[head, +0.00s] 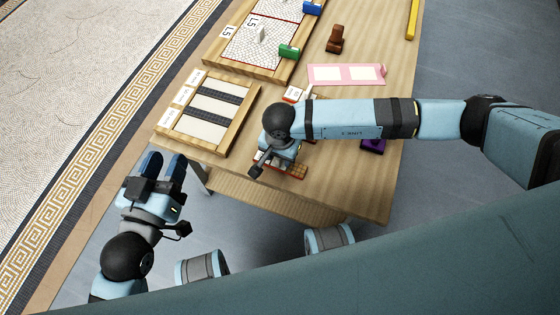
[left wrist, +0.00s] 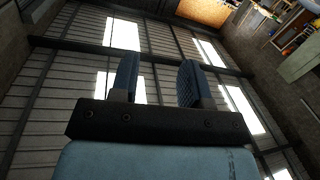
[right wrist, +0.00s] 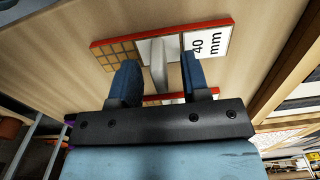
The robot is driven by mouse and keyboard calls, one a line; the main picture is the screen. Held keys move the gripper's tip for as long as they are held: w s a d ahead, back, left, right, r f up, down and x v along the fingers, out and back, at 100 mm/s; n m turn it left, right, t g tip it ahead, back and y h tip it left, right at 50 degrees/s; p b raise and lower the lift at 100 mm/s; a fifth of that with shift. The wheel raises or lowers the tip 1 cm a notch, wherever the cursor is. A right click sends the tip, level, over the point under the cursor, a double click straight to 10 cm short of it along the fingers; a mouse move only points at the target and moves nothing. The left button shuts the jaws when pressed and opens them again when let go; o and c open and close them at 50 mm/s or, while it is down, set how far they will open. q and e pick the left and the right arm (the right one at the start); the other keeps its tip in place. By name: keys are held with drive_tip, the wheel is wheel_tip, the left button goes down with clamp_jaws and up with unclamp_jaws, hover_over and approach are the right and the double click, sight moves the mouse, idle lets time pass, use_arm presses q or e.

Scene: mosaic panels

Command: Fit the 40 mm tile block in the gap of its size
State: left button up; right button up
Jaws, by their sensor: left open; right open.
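A red-edged panel with a "40 mm" label (right wrist: 207,42) and brown tiles (right wrist: 115,53) lies on the table in the right wrist view. A pale upright piece (right wrist: 159,66) stands between the fingers of my right gripper (right wrist: 158,78), against the panel's middle; I cannot tell whether it is the tile block. My right gripper is open around it, not closed on it. In the head view my right wrist hides most of this area, leaving red panel edges (head: 295,95) visible. My left gripper (head: 168,160) is open and empty, off the table's front left edge.
A wooden tray with dark and pale strips (head: 212,113) lies at the left. A mosaic tray (head: 235,62) is behind it. Green (head: 289,51), blue (head: 313,7), brown (head: 335,40) and purple (head: 372,146) pieces and a pink board (head: 348,74) stand around. The table's right side is mostly clear.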

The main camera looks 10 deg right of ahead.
clamp_jaws()
drive_tip(key=shift+r, duration=0.15)
